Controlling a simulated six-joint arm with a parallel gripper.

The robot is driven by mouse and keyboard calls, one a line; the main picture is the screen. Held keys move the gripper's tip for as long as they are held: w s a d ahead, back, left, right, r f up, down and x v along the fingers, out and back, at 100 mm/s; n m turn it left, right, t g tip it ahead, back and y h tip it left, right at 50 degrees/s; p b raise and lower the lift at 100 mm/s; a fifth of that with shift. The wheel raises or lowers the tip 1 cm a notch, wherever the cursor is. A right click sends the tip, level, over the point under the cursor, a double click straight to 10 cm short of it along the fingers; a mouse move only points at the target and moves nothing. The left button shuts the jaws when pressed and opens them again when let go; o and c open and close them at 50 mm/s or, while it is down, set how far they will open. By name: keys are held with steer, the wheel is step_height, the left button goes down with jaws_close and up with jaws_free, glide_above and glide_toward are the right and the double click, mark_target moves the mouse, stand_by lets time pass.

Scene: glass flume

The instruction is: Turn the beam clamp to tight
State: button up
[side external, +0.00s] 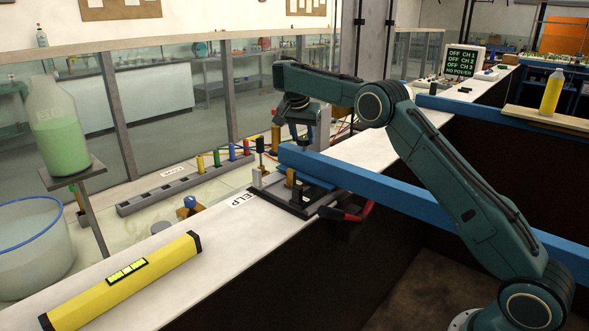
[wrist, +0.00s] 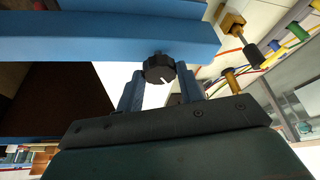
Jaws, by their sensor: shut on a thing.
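The beam clamp's knob (wrist: 157,67) is round, black and ribbed, with a white pointer mark toward the lower right in the wrist view. It sits at the edge of the blue beam (wrist: 90,45). My gripper (wrist: 160,84) has one blue-grey finger on each side of the knob and is shut on it. The knob cannot be made out there. Any tight marking is not readable.
A dark base plate with blocks (side external: 290,198) and a red-handled tool (side external: 346,213) are at the bench edge below the beam. A yellow level (side external: 125,282) lies front left. A green bottle (side external: 58,130) stands on a raised plate. Coloured leads (side external: 232,153) run behind.

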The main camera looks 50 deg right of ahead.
steer(key=o, duration=1)
steer(key=shift+s+a+r, duration=0.1)
steer(key=shift+a+r, duration=0.2)
steer(key=shift+r, duration=0.3)
steer(key=shift+a, duration=0.2)
steer(key=s+a, duration=0.4)
steer(key=a, duration=0.6)
steer(key=shift+a, duration=0.35)
